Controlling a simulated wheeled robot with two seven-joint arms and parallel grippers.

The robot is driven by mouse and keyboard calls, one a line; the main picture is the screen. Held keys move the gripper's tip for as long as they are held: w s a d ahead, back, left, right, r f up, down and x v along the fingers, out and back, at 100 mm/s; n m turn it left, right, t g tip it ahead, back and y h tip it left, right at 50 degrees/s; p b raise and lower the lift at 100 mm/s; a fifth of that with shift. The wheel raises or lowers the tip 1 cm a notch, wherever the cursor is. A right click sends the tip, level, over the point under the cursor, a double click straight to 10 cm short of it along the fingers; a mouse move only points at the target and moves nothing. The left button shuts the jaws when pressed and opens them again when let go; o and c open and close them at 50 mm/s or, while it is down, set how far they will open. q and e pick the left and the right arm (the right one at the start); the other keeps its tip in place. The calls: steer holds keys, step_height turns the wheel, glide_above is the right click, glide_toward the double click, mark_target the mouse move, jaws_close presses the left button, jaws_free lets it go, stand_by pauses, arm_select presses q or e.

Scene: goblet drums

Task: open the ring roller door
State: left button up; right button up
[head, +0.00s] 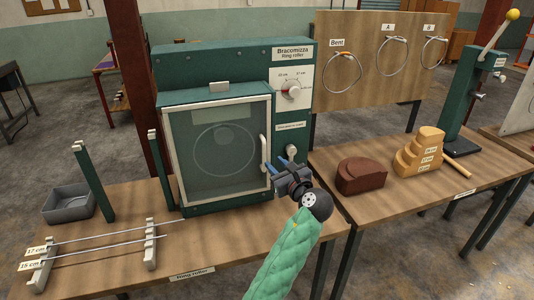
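The green ring roller (180,67) stands on the wooden bench. Its door (215,150) has a pale frame and a clear pane, with a round roller showing dimly behind it. The door looks closed against the housing. A pale upright handle (263,152) sits on the door's right edge. My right gripper is not in view.
Rods on a rack (150,245) and a grey bin (69,204) are left. A brown block (360,177) and a stepped wooden form (418,155) stand right.

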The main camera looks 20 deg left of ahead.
mark_target(265, 154)
arm_select(q)
steer(key=shift+m, duration=0.7)
steer(key=p+x, duration=0.2)
steer(key=x, duration=0.4)
steer(key=shift+a, duration=0.15)
steer(key=shift+x, duration=0.9)
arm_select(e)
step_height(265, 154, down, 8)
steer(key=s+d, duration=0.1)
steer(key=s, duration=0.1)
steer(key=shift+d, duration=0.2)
arm_select(q)
steer(key=shift+f, duration=0.1)
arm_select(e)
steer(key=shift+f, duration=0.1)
arm_select(q)
jaws_close()
